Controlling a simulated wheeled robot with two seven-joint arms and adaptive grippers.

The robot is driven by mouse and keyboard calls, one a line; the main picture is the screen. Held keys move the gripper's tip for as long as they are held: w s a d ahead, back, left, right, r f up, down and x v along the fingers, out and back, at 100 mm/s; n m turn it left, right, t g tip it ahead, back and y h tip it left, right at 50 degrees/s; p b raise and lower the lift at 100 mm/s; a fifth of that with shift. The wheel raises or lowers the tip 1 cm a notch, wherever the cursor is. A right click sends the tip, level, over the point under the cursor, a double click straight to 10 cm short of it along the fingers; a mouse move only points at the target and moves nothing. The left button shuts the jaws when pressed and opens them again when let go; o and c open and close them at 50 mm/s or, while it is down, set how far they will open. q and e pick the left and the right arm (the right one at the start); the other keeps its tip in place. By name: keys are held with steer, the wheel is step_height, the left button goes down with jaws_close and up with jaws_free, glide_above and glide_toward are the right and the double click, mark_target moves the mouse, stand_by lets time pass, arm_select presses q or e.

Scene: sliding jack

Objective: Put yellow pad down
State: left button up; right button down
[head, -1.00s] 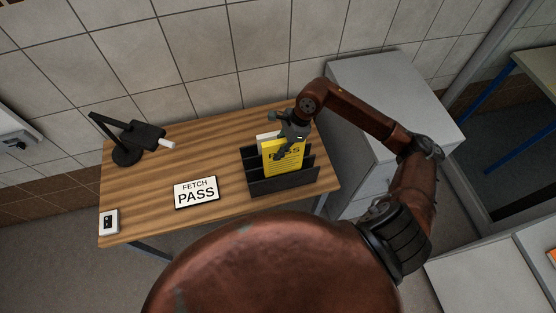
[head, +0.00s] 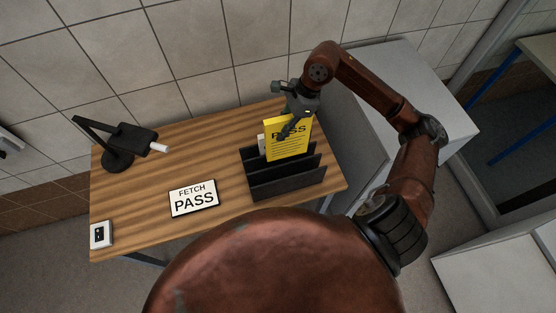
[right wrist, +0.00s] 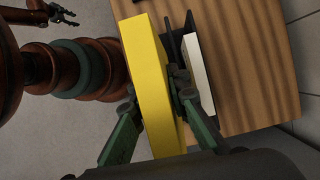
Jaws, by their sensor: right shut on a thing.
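The yellow pad (head: 287,146), marked PASS, stands upright at the black slotted rack (head: 287,188) on the desk. Its lower edge is behind the rack's dividers, so I cannot tell whether it is clear of the slot. My right gripper (head: 290,128) is shut on the pad's upper part. In the right wrist view the yellow pad (right wrist: 150,75) lies between the two green fingers (right wrist: 158,98). A white pad (right wrist: 200,75) stands in the rack beside it. My left gripper (right wrist: 64,14) shows small in the right wrist view, fingers apart and empty, away from the desk.
A FETCH PASS sign (head: 194,198) lies on the wooden desk (head: 225,150) left of the rack. A black lamp (head: 120,145) stands at the back left, and a small white switch box (head: 101,234) is at the front left. A grey cabinet (head: 400,75) stands right of the desk.

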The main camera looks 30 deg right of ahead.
mark_target(278, 155)
steer(key=f, duration=0.3)
steer(key=f+p, duration=0.1)
steer(key=f, duration=0.3)
steer(key=a+f, duration=0.1)
steer(key=f, duration=0.3)
steer(key=shift+w+a+f, duration=0.1)
steer(key=shift+w, duration=0.15)
steer(key=shift+w+f, duration=0.1)
steer(key=shift+f, duration=0.4)
step_height(278, 155, down, 3)
steer(key=shift+f+p, duration=0.1)
steer(key=shift+p, duration=0.25)
steer(key=shift+f, duration=0.45)
arm_select(q)
steer(key=shift+s+r, duration=0.35)
steer(key=shift+s, duration=0.25)
steer(key=shift+s+r, duration=0.35)
steer(key=shift+s, duration=0.2)
arm_select(e)
steer(key=c, duration=1.8)
jaws_free()
steer(key=shift+r, duration=0.1)
steer(key=shift+c, duration=0.2)
